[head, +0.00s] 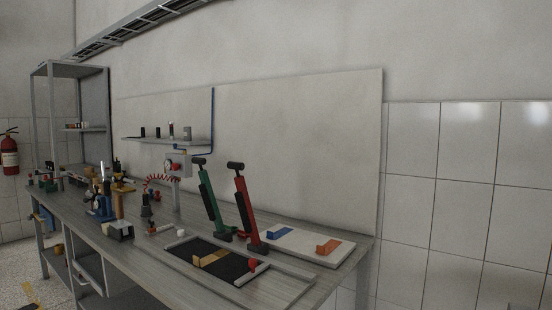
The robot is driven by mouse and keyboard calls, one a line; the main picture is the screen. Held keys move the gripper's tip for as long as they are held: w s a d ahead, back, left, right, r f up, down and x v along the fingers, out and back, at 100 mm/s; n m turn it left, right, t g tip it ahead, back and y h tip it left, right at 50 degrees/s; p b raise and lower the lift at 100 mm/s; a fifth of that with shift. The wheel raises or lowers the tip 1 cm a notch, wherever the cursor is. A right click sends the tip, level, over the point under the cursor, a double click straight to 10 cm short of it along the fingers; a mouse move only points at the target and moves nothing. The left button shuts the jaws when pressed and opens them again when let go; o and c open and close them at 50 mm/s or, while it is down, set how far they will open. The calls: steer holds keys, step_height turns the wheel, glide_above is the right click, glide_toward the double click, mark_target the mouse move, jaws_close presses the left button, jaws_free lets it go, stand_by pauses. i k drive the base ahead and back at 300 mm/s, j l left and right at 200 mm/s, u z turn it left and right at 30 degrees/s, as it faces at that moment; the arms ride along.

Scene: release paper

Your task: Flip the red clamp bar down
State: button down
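A red bar (242,195) with a black T-shaped top and a black strip along its side stands raised on the workbench (145,238), leaning slightly left. It looks like the red clamp bar. Its dark foot rests behind a flat framed tray (285,287). A similar green bar (208,200) stands raised just to its left, leaning the same way. My gripper is not in view.
The tray holds a black sheet (232,267), a tan block (211,260) and a red knob (253,266). A white board (300,246) with blue and orange pieces lies to the right. Tools crowd the bench's left side. A wall panel stands behind.

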mark_target(243, 198)
steer(key=i+j+z, duration=0.15)
steer(key=i, duration=1.25)
